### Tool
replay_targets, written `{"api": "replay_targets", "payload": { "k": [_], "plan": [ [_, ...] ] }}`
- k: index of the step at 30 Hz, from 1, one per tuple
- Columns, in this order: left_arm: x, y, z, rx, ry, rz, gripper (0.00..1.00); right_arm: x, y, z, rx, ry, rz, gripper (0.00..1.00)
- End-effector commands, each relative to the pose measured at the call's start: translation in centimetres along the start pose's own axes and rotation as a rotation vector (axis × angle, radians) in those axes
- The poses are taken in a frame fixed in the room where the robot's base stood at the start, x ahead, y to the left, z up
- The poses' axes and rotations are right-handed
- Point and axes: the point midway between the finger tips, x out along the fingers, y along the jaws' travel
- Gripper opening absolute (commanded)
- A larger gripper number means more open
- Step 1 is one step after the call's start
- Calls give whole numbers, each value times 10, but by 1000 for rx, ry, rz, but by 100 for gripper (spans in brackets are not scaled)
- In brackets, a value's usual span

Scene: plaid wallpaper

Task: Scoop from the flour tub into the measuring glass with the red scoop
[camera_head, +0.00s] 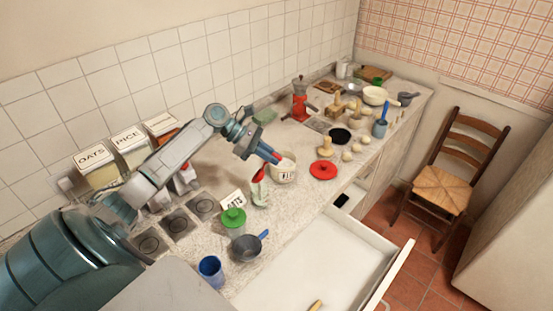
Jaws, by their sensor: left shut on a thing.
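My left gripper (270,156) reaches in over the counter and is shut on the red scoop (259,175). The scoop hangs tilted just below and left of the fingers. A pale, see-through vessel that looks like the measuring glass (260,194) stands directly under the scoop; I cannot tell whether the scoop's end is inside it. The white flour tub (284,174) stands open just right of the scoop, its label partly readable. Its contents are hard to make out. The right gripper is out of view.
A red lid (323,170) lies right of the tub. An open drawer (330,256) juts out below. Eggs and kitchenware fill the counter's far end.

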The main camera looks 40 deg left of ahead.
Motion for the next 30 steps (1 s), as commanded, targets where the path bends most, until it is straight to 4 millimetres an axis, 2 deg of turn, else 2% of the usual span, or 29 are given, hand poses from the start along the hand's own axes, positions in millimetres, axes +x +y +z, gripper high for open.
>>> {"api": "replay_targets", "payload": {
  "k": [4,30],
  "plan": [
    [-8,0,-1,-2,-71,2,0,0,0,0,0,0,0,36],
    [52,0,6,2,530,0,0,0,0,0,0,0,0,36]
  ]
}}
